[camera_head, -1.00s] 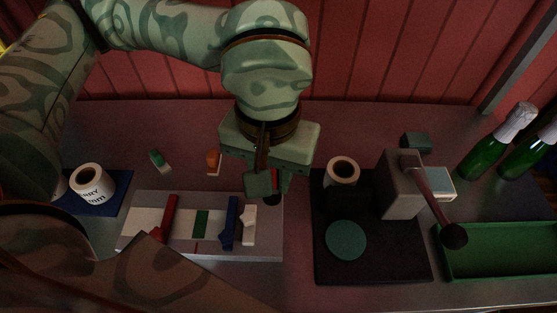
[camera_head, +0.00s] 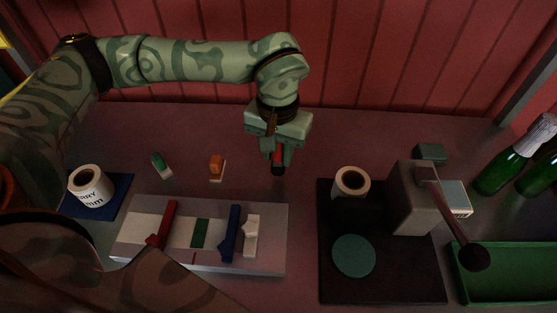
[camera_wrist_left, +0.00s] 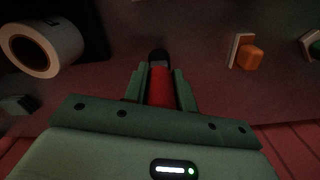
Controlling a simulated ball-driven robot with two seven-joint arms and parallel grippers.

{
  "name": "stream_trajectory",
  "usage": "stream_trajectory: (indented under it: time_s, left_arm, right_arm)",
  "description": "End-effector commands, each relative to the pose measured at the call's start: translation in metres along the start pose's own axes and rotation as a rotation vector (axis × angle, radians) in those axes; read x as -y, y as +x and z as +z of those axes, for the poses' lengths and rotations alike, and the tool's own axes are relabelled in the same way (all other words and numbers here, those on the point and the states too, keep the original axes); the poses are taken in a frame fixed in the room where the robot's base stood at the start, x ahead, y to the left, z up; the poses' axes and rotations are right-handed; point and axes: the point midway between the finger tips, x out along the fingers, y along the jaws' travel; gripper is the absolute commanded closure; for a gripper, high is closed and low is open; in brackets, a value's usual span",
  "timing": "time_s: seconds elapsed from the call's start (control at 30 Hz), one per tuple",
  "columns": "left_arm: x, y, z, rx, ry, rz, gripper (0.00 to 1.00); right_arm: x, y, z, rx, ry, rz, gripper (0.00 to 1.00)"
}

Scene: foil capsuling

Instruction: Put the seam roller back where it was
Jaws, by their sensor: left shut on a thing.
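My left gripper (camera_head: 277,157) is shut on the seam roller (camera_head: 278,168), which has a red handle and a dark, rounded end. In the left wrist view, the seam roller's red handle (camera_wrist_left: 160,88) lies between the two green fingers of the gripper (camera_wrist_left: 160,85), with its black end pointing away. The gripper points down over the bench, behind the right end of the grey tool rack and left of the black mat. I cannot tell whether the roller touches the bench. My right gripper is not in view.
The grey rack (camera_head: 272,255) holds red, blue and white tools. An orange block (camera_head: 216,162) and a green-and-white piece (camera_head: 161,166) stand behind it. The black mat (camera_head: 385,282) bears a roll (camera_head: 350,181) and a grey lever device (camera_head: 413,205). A green tray (camera_head: 505,270) and bottles are at right.

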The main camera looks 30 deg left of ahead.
Motion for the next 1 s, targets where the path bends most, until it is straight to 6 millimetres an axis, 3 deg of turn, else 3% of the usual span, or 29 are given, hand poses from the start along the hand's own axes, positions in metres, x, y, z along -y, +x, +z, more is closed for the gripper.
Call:
stream_trajectory:
  time_s: [0.13,0.5,0.53,0.6,0.87,1.0]
  left_arm:
    - [-0.001,0.028,0.001,0.005,0.001,0.0,1.0]
    - [-0.001,0.032,0.001,0.0,0.0,0.0,1.0]
    - [-0.001,0.032,0.001,0.001,0.0,0.0,0.7]
    - [-0.001,0.032,0.001,0.001,0.0,0.0,0.51]
    - [-0.001,0.031,0.001,0.001,0.0,0.0,0.51]
    - [-0.001,0.02,0.001,-0.002,0.0,0.001,0.51]
  right_arm:
    - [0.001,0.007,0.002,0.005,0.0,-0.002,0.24]
    - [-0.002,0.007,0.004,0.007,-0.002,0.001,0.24]
    - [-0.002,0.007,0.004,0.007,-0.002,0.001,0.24]
    - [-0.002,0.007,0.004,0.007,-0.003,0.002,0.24]
    - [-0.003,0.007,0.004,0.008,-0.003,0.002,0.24]
    - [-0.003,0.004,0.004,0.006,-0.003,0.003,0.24]
